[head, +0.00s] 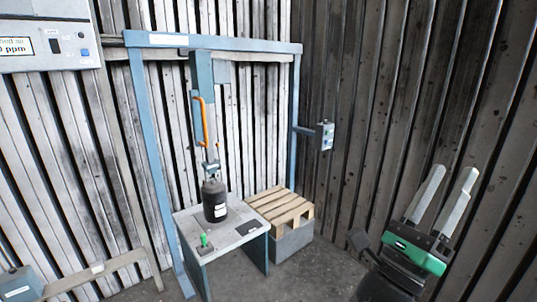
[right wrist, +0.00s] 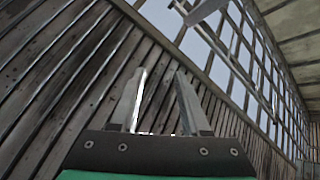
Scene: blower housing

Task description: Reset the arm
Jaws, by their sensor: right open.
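My right gripper (head: 449,192) is at the lower right of the head view, raised with its two pale fingers pointing up. The fingers are apart with nothing between them. In the right wrist view the same gripper (right wrist: 160,92) points up toward the corrugated wall and windows, and its jaws are empty. It is well apart from the workbench and the frame. My left gripper does not show in the head view.
A blue steel frame (head: 212,42) stands over a small grey table (head: 190,222) holding a black cylinder (head: 214,203) and a green-topped item (head: 204,241). A wooden pallet (head: 281,207) rests on a grey block to its right. A control box (head: 326,136) juts from the frame. Open floor lies before my right arm.

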